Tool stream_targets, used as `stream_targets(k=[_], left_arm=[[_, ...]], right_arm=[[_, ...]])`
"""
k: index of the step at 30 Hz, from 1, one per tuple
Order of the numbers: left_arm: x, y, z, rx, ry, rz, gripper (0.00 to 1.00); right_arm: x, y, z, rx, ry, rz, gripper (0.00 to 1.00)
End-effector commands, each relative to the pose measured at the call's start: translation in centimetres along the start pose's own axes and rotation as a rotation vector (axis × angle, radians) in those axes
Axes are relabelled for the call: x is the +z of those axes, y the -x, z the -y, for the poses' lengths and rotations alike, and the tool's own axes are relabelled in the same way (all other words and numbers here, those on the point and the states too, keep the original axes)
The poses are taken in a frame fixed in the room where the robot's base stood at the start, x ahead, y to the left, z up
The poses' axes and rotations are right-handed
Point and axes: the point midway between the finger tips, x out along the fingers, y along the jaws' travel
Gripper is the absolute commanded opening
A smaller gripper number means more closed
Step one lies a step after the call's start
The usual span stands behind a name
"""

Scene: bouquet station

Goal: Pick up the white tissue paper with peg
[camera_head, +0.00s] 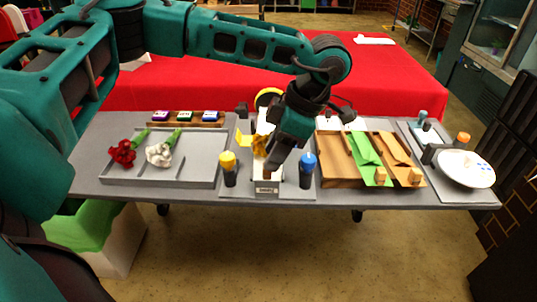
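My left gripper (271,164) points down over the middle of the table, above a small white labelled box (265,188). Its fingers are dark and small, so I cannot tell whether they are open or shut. An upright white piece (264,124) shows partly behind my wrist; I cannot tell whether it is the white tissue paper. A wooden tray (340,172) to the right holds green paper (366,152) and brown paper (394,148) with light wooden pegs (381,175). The tray's left section looks bare. My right gripper is not in view.
A yellow-topped bottle (229,169) and a blue-topped bottle (307,170) flank the box closely. A grey tray (181,179) at left holds a red flower (122,153) and a white flower (159,155). A white plate (466,169) stands at the right. A red-covered table (395,85) lies behind.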

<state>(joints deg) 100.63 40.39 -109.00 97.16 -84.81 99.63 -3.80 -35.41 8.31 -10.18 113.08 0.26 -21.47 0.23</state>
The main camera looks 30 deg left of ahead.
Motion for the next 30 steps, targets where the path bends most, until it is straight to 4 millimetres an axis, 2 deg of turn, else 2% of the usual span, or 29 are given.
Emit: stream_targets(k=[3,6,13,25,30], left_arm=[[0.0,-1.8,0.0,-0.002,0.001,-0.001,0.38],[0.0,-2.5,0.0,0.000,0.000,0.000,0.38],[0.0,-2.6,0.0,0.000,0.000,0.001,0.38],[0.1,-2.6,0.0,0.000,0.000,0.001,0.01],[0.1,-2.6,0.0,0.000,0.000,0.001,0.00]], right_arm=[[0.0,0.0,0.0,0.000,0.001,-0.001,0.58],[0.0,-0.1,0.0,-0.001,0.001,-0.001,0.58],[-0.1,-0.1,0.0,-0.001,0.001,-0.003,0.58],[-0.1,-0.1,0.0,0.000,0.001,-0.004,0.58],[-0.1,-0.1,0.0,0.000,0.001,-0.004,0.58]])
